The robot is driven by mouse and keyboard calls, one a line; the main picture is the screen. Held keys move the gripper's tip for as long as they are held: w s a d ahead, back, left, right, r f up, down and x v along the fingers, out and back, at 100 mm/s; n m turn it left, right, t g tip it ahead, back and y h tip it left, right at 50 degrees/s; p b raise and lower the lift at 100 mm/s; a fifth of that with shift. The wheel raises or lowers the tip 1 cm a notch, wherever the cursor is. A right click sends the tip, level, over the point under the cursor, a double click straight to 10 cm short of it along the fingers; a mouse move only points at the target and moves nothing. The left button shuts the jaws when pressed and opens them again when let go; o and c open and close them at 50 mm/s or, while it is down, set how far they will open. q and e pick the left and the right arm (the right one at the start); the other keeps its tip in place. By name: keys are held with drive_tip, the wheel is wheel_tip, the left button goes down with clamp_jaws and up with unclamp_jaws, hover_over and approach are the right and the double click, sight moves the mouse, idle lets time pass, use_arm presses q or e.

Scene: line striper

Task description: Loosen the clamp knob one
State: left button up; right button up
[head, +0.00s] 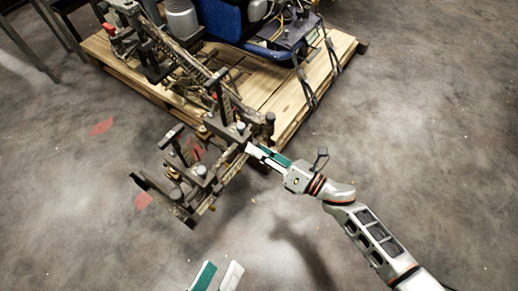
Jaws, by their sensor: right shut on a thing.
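The line striper's clamp assembly (205,170) is a dark, worn metal frame with upright rods and T-handles, reaching out past the pallet's front edge. My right gripper (251,149) comes in from the lower right. Its green and white fingers are shut at the right side of this assembly, on what appears to be the clamp knob; the fingers hide most of it. My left gripper (219,274) is at the bottom edge of the view, its two fingers apart with nothing between them, well below the clamp assembly.
A wooden pallet (265,92) carries the machine, with a blue body (222,20) and straps running down to the pallet. A dark metal frame stands at the upper left. The grey floor (70,210) is open at left and right, with a few red marks.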

drive_tip(key=o, duration=1.1)
drive_tip(key=v, duration=1.2)
